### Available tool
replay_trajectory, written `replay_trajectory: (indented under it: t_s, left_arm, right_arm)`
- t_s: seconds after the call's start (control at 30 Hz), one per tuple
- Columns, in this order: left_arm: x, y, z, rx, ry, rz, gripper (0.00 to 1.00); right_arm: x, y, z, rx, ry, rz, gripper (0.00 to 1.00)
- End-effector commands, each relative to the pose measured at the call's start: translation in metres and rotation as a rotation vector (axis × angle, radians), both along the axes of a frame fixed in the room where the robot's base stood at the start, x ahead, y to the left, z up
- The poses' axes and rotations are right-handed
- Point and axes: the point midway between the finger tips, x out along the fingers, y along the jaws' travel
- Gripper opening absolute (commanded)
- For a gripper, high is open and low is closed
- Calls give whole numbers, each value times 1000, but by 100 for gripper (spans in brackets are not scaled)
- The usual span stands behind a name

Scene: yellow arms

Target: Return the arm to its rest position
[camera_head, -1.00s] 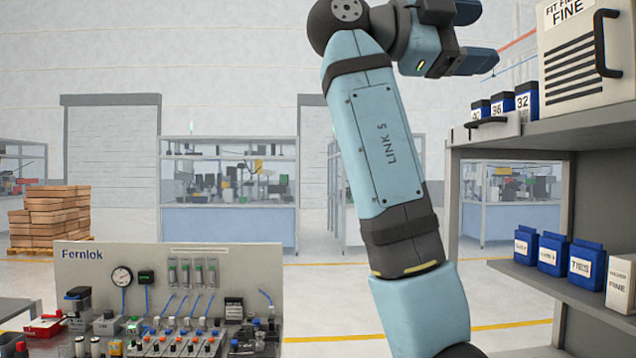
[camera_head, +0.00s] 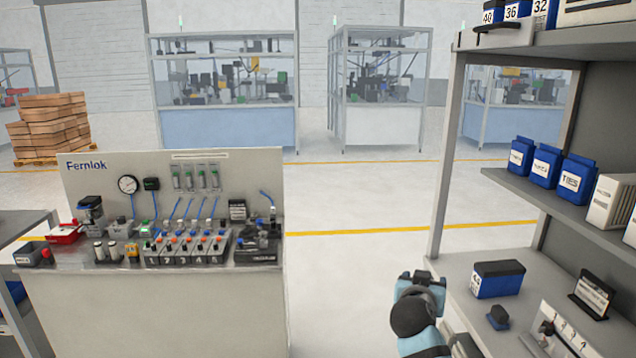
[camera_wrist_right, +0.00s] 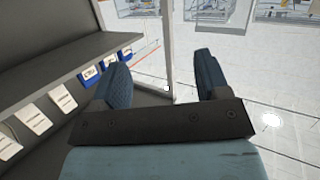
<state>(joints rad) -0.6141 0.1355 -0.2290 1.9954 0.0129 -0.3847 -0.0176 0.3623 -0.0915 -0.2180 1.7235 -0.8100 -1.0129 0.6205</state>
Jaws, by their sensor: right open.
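My right arm (camera_head: 418,318) shows at the bottom of the head view, low and just left of the shelf unit. Its wrist points away from me and the fingertips cannot be made out there. In the right wrist view my right gripper (camera_wrist_right: 163,72) is open, its two blue fingers spread wide with nothing between them. Floor and a shelf post show beyond the fingers. My left gripper is in neither view.
The grey shelf unit (camera_head: 448,130) stands close on the right, with blue boxes (camera_head: 545,165) on its middle shelf and a blue bin (camera_head: 497,279) lower down. The Fernlok bench (camera_head: 160,310) stands left. Open floor (camera_head: 350,270) lies between them.

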Motion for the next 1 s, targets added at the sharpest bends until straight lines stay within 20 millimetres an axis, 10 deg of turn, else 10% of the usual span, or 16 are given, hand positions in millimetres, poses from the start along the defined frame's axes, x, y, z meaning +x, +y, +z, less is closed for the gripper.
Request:
replay_trajectory:
  t_s: [0.2, 0.43, 0.7, 1.0]
  left_arm:
    - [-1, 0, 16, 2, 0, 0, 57]
    - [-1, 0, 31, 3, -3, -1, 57]
    - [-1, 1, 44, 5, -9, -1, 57]
    - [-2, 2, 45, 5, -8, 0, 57]
  right_arm:
    - [-88, 9, -129, -18, 179, 259, 69]
    - [-215, 21, -217, 19, 288, 496, 69]
    - [-344, 30, -253, 92, 330, 656, 69]
    - [-377, 31, -256, 114, 332, 684, 69]
